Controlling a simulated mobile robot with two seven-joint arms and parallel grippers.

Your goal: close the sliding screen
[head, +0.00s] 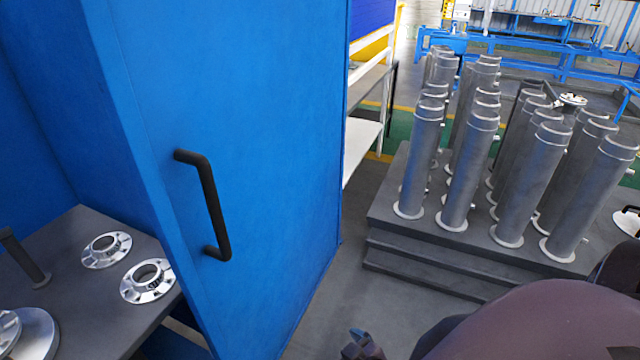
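The sliding screen (270,130) is a tall blue panel in the head view, left of the middle. It carries a black vertical bar handle (212,205) on its face. At its left it borders a blue cabinet opening with a dark work surface inside. The tip of my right gripper (362,345) shows at the bottom edge, low and right of the screen, apart from the handle. My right arm hides part of the lower right. Whether the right gripper is open or shut does not show. My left gripper is out of view.
Two metal flanges (146,281) and other round parts lie on the dark surface (90,320) at left. Several grey flanged cylinders (478,165) stand on a stepped dark platform (430,232) at right. Grey floor (340,290) lies clear between screen and platform. White shelves (362,140) stand behind.

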